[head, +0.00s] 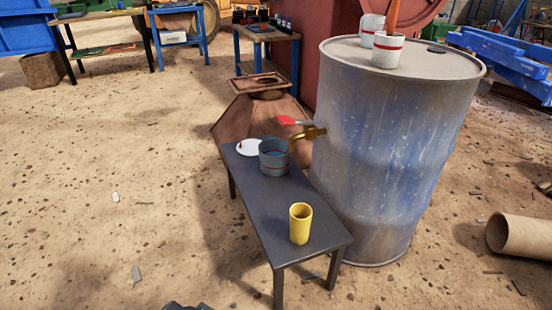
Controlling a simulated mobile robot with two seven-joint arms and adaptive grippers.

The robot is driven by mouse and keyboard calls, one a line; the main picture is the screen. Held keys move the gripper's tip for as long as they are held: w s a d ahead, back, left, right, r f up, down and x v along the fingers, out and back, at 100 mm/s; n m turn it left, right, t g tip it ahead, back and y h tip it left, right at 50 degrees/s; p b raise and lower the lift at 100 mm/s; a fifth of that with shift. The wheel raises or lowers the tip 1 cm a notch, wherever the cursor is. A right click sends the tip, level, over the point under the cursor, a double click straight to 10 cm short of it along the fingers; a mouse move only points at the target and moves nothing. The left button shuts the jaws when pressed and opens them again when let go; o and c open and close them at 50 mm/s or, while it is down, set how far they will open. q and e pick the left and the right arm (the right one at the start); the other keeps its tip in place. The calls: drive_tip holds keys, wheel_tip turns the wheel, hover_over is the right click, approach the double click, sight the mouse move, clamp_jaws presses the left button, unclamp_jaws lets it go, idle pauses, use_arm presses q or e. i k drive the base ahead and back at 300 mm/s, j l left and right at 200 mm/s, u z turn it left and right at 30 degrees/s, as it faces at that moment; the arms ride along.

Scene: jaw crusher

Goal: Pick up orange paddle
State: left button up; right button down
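An orange stick-like handle (393,14), which looks like the paddle, stands in a white container on top of the blue drum (385,150). Its upper end is cut off by the top edge of the view and its lower end is hidden in the container. The front white container (387,52) has a dark red band; a second white container (371,25) stands just behind it. A small dark piece (187,306) at the bottom edge looks like part of my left gripper, far from the drum; its fingers are not visible. My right gripper is not in view.
A dark narrow table (275,205) stands beside the drum, holding a yellow cup (300,223), a grey can (273,158) and a white disc (248,147). A cardboard tube (520,236) lies right. Left floor is mostly clear.

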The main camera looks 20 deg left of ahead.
sight(395, 3)
drive_tip(key=i+j+z, duration=0.45)
drive_tip(key=j+z, duration=0.25)
drive_tip(key=j, duration=0.1)
